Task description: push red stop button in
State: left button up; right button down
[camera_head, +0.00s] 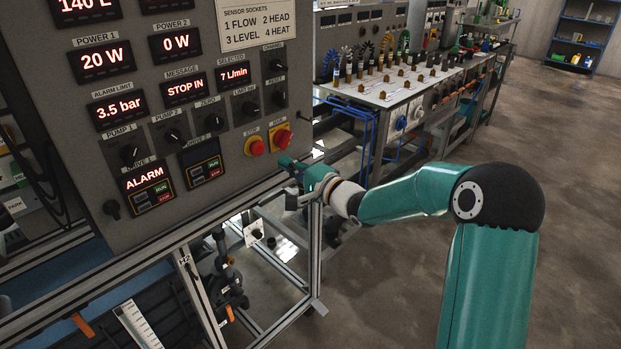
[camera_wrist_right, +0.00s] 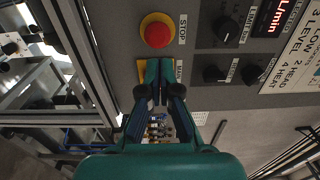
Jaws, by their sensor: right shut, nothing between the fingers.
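The red stop button (camera_head: 257,148) sits on a round yellow base on the grey control panel (camera_head: 215,40), under a STOP label. In the right wrist view the button (camera_wrist_right: 158,32) is in plain sight, just beyond my fingertips. My right gripper (camera_head: 287,163) is shut and empty, just right of and a little below the button in the head view. In the right wrist view the gripper (camera_wrist_right: 153,70) points at the panel; its fingers partly cover a yellow plate beside the button. Whether the tips touch the panel is unclear. My left gripper is not in view.
A red rotary switch (camera_head: 283,138) on yellow is right of the button. Black knobs (camera_head: 214,122) and lit displays fill the panel; one display (camera_head: 185,90) reads STOP IN. An aluminium frame rail (camera_head: 225,210) runs below. A bench (camera_head: 385,92) stands behind; the floor at right is clear.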

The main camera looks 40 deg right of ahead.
jog(key=s, duration=0.5)
jog(key=shift+s+d+f+b, duration=0.1)
jog(key=shift+s+d+b, duration=0.15)
jog(key=shift+d+b, duration=0.05)
